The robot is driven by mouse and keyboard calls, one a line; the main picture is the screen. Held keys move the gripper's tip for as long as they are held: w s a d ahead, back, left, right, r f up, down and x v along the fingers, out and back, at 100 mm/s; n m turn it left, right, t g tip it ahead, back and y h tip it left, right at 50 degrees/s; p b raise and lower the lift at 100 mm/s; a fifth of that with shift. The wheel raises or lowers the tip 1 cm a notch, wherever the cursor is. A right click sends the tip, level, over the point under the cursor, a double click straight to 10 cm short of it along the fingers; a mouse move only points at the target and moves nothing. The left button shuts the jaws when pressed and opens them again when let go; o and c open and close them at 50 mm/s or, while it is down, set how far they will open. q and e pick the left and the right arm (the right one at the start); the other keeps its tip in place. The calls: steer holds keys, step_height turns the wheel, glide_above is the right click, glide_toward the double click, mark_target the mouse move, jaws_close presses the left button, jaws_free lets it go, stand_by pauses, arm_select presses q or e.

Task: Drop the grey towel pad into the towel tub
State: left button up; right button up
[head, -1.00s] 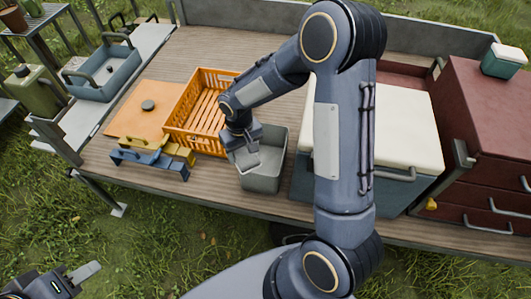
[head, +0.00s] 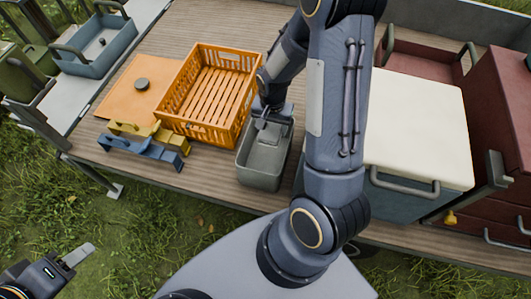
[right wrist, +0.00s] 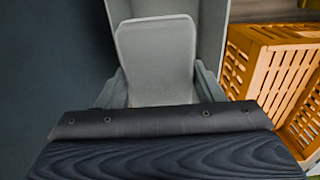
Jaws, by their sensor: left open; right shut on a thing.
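The towel tub (head: 258,176) is a grey open box on the wooden deck, between the orange crate and the white-lidded cooler. My right gripper (head: 268,122) is at the tub's far end, over its opening. In the right wrist view my right gripper (right wrist: 156,90) is shut on the grey towel pad (right wrist: 155,50), a flat light grey piece with rounded corners. The tub's pale walls (right wrist: 212,35) stand around the pad there. How deep the pad sits cannot be told. My left gripper (head: 68,268) is open and empty at the lower left, over grass.
An orange crate (head: 208,88) stands close left of the tub, also in the right wrist view (right wrist: 275,70). The cooler (head: 415,125) stands to the right, with red drawers (head: 505,150) beyond. Yellow and blue handled tools (head: 145,152) lie left. Deck behind the crate is clear.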

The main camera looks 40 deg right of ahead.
step_height(320, 180, down, 5)
steer(key=b, duration=0.3)
steer(key=shift+f, duration=0.1)
steer(key=o, duration=1)
steer(key=shift+o, duration=0.2)
step_height(320, 180, up, 8)
steer(key=shift+f, duration=0.1)
